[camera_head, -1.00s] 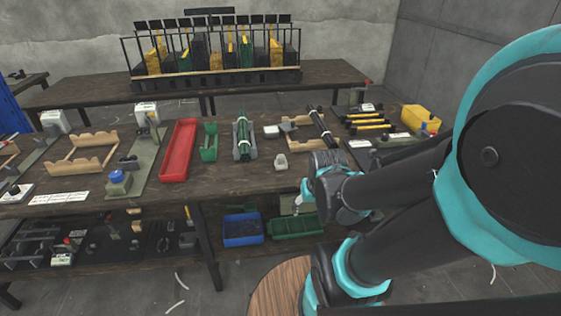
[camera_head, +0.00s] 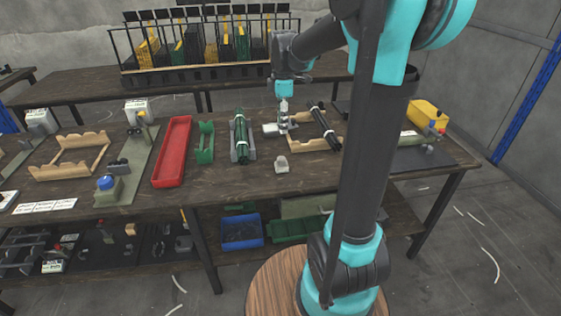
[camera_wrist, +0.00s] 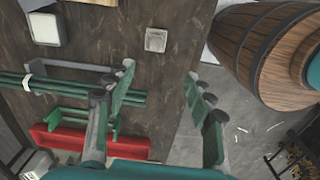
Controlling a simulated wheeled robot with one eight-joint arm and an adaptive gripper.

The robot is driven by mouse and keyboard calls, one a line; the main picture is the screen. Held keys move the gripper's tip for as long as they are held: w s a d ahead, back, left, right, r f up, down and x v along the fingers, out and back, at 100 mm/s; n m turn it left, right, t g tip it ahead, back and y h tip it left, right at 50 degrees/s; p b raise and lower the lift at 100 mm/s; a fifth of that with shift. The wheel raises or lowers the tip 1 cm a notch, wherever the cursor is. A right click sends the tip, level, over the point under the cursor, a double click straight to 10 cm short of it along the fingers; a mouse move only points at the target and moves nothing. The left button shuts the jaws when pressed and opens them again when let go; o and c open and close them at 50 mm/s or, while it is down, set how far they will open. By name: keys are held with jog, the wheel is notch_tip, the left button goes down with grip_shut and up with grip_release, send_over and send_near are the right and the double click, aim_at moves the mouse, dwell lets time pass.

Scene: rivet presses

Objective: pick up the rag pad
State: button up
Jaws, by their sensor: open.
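Two small pale items lie on the workbench, and I cannot tell for sure which is the rag pad. One is a white-topped block (camera_head: 270,130) beside my gripper (camera_head: 284,119); it shows at the upper left of the wrist view (camera_wrist: 45,28). The other is a small grey squarish piece (camera_head: 281,164) nearer the front edge, also at the top middle of the wrist view (camera_wrist: 155,40). My gripper is open and points down over the bench. In the wrist view its fingers (camera_wrist: 160,85) are apart with nothing between them.
Left of my gripper are a green rod bundle in a grey cradle (camera_head: 240,138), a green holder (camera_head: 205,143) and a red tray (camera_head: 172,152). A wooden cradle with dark rods (camera_head: 318,135) stands close on the right. A rack (camera_head: 205,48) stands behind.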

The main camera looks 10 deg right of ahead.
send_near(282, 157)
jog(key=shift+n, duration=0.3)
notch_tip(282, 157, down, 5)
jog(key=shift+s+a+f, duration=0.1)
jog(key=shift+a, duration=0.05)
jog(key=shift+f, duration=2.6)
grip_shut()
